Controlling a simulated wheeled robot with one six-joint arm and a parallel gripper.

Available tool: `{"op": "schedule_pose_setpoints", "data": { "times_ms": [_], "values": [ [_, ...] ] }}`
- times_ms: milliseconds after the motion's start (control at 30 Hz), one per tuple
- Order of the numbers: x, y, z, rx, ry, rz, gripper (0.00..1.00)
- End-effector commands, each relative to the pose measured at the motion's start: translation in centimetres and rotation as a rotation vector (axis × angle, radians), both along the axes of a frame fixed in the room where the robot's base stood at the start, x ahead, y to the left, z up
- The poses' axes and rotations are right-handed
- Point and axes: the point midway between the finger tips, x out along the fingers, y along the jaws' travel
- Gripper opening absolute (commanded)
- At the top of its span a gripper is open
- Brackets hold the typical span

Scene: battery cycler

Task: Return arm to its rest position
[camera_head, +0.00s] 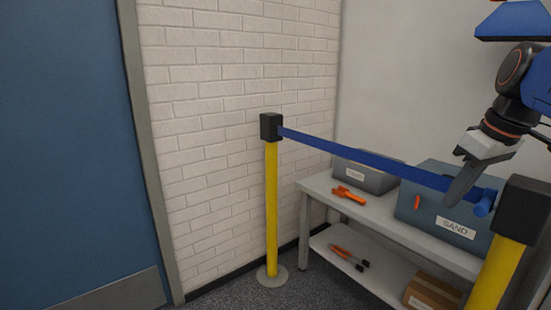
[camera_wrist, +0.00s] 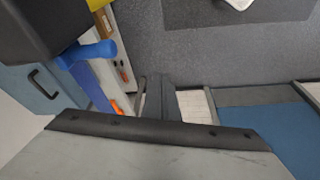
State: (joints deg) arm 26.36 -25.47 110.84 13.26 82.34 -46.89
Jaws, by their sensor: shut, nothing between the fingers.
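My gripper (camera_head: 465,182) is at the right of the head view, at the end of my arm, pointing down and to the left. Its fingers look closed together, and I see nothing held. In the head view it overlaps the blue barrier belt (camera_head: 352,147) near the right post; I cannot tell whether they touch. In the wrist view the dark fingers (camera_wrist: 160,97) show near the centre, close together. The blue belt (camera_wrist: 90,88) and its blue end piece (camera_wrist: 92,54) are at the left there.
Yellow posts (camera_head: 271,210) (camera_head: 497,275) carry the belt before a shelf bench (camera_head: 325,187). On it are a grey bin (camera_head: 362,177), a SAND bin (camera_head: 420,208) and an orange tool (camera_head: 349,195). A cardboard box (camera_head: 432,294) is below. A blue door (camera_head: 70,130) stands left.

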Motion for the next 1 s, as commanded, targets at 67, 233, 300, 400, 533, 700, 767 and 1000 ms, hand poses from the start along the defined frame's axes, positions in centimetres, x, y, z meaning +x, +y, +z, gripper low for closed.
{"op": "schedule_pose_setpoints", "data": {
  "times_ms": [67, 233, 300, 400, 533, 700, 767, 1000],
  "values": [
    [-1.2, 2.0, -2.7, -0.006, 0.002, -0.041, 0.00],
    [-3.6, 5.0, -8.2, -0.015, -0.010, -0.145, 0.00],
    [-4.7, 6.1, -10.6, -0.017, -0.021, -0.183, 0.00],
    [-6.4, 7.4, -13.9, -0.015, -0.040, -0.234, 0.00],
    [-8.2, 8.6, -17.8, -0.006, -0.066, -0.290, 0.00],
    [-9.7, 9.4, -21.1, 0.007, -0.090, -0.333, 0.00],
    [-9.9, 9.5, -21.6, 0.010, -0.096, -0.343, 0.00],
    [-10.1, 9.6, -22.0, 0.013, -0.100, -0.351, 0.00]
  ]
}}
